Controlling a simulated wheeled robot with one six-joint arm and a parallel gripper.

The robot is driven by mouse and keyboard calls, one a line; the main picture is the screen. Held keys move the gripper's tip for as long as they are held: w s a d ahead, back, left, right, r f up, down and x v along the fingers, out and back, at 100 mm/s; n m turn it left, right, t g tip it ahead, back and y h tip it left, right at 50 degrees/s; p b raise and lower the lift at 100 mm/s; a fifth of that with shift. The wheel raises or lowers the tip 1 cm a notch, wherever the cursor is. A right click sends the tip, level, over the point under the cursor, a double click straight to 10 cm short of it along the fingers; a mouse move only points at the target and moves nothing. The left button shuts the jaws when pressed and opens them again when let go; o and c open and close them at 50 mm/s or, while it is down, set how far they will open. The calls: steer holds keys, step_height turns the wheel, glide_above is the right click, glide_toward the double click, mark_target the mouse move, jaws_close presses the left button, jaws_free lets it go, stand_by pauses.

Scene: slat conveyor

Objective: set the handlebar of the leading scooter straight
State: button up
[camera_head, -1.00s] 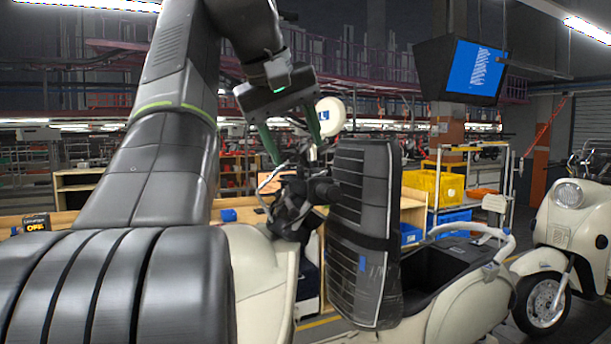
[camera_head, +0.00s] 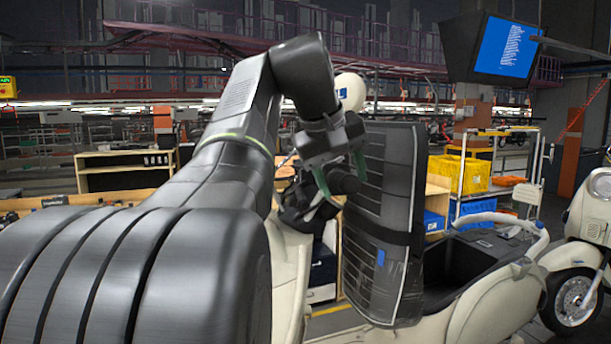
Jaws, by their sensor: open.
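A cream scooter (camera_head: 480,305) stands close in front of me, with a tall black ribbed panel (camera_head: 385,215) standing upright on it. Its dark handlebar parts (camera_head: 297,200) show left of the panel, with a rounded black piece (camera_head: 345,183) near the panel. My arm hides much of the handlebar, so I cannot tell its angle. My gripper (camera_head: 341,180) is open, its green fingers pointing down at the black piece. I cannot tell whether they touch it. A second cream scooter (camera_head: 592,225) is at the right edge.
A round cream shape with a blue mark (camera_head: 350,92) is behind my gripper. A rack with yellow (camera_head: 457,174) and blue bins stands behind the scooter. A screen (camera_head: 505,47) hangs at upper right. Wooden shelving (camera_head: 125,160) is at back left.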

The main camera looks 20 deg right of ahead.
mark_target(359, 186)
steer(key=c, duration=1.1)
steer(key=shift+s+d+f+n+t+b, duration=0.25)
steer(key=shift+d+f, duration=0.2)
steer(key=shift+d, duration=0.3)
steer(key=shift+s+d+f+n+t+b, duration=0.15)
steer(key=shift+d+f+n+t, duration=0.2)
steer(key=shift+d, duration=0.4)
steer(key=shift+f, duration=0.1)
steer(key=shift+s+d+f+n+t+y, duration=0.15)
steer(key=shift+d+f, duration=0.15)
steer(key=shift+d, duration=0.25)
steer(key=shift+d+f+n+t+y, duration=0.1)
steer(key=shift+d+f+n+y, duration=0.15)
steer(key=shift+d, duration=0.25)
steer(key=shift+s+d+f+n+t+y, duration=0.15)
steer(key=shift+d+f, duration=0.15)
steer(key=shift+d, duration=0.25)
steer(key=shift+w, duration=0.1)
